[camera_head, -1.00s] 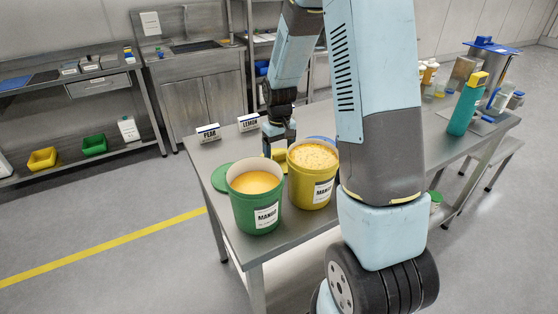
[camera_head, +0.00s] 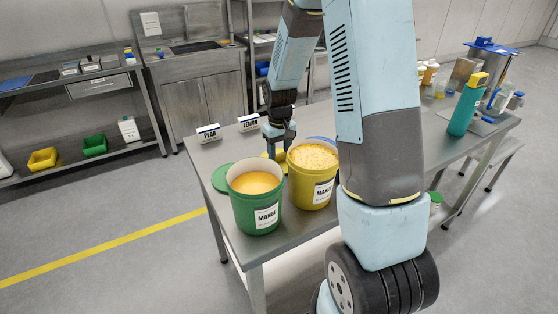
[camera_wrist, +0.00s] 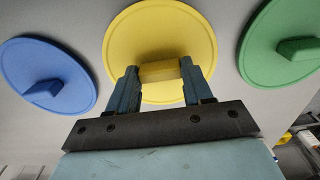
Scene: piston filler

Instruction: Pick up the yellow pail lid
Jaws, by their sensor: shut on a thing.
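The yellow pail lid (camera_wrist: 160,35) is a round disc with a block-shaped handle, in the middle of the wrist view. My gripper (camera_wrist: 159,75) is shut on that handle, one finger on each side. In the head view my gripper (camera_head: 278,152) is low over the table behind the two pails, and only a small part of the yellow lid (camera_head: 280,155) shows there. The lid looks flat on or very close to the table; I cannot tell whether it touches.
A blue lid (camera_wrist: 45,75) and a green lid (camera_wrist: 285,42) flank it. The open green pail (camera_head: 256,200) and open yellow pail (camera_head: 312,175) stand in front of my gripper. PEAR (camera_head: 208,133) and LEMON (camera_head: 249,122) signs stand behind. A teal bottle (camera_head: 466,108) stands far right.

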